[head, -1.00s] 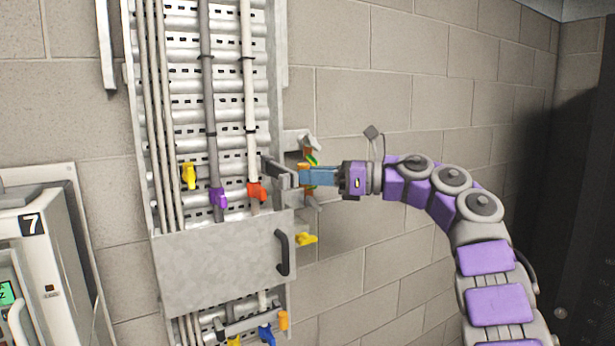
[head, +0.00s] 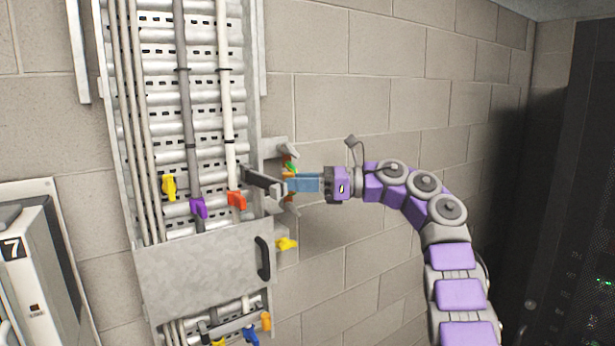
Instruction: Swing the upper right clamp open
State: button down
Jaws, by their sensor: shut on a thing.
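The upper right clamp (head: 262,183) is a dark grey bar at the right edge of the tall cable panel, just above the metal cover plate. It slants out from the panel toward the right. My gripper (head: 292,184), with blue fingers, is shut on the clamp's outer end from the right. The fingers and small orange and green parts behind them hide the exact contact.
The cover plate (head: 195,268) has a black handle (head: 263,258). Purple (head: 199,208), orange-red (head: 236,200) and yellow (head: 169,187) clips sit on the cables nearby. A yellow piece (head: 287,244) sits below my gripper. A dark rack (head: 575,190) stands far right.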

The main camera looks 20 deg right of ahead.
jog(key=shift+w+a, duration=0.1)
jog(key=shift+a, duration=0.25)
